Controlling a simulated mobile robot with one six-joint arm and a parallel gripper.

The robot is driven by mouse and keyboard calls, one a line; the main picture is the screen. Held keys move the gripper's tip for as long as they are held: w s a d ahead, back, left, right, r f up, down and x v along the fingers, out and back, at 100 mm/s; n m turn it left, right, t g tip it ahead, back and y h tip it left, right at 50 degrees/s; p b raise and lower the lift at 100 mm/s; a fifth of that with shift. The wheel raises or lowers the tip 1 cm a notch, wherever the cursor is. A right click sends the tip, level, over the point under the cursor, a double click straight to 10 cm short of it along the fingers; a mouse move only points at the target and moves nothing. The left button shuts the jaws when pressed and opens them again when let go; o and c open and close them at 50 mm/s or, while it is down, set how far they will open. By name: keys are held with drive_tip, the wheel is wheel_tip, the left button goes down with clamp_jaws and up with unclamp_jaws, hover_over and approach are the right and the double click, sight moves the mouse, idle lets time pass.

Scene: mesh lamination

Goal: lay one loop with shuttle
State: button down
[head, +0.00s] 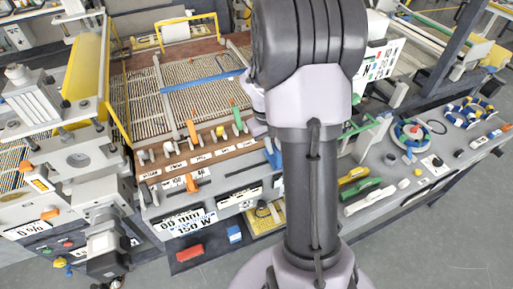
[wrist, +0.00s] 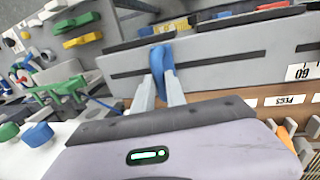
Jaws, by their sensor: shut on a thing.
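My gripper (wrist: 159,92) shows in the wrist view, its two pale fingers closed on an upright blue lever (wrist: 162,62). The lever stands at a dark slot in a grey panel. In the head view a blue lever (head: 273,154) stands at the front panel's slot, left of my arm; my fingers are hidden there. Yellow (head: 354,175), green (head: 362,189) and white (head: 370,202) long pieces, shuttle-like, lie on the bench right of my arm. Green and yellow pieces also show at the wrist view's upper left. The cord mesh (head: 205,100) lies behind the peg row.
An orange lever (head: 191,183) stands at another slot to the left. Orange and green pegs stand along the brown rail (head: 195,156). A yellow roller (head: 84,66) is at left.

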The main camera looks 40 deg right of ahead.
drive_tip(key=shift+d, duration=0.25)
drive_tip(key=c, duration=1.4)
unclamp_jaws()
drive_tip(key=shift+a, duration=0.1)
drive_tip(key=shift+o, duration=0.2)
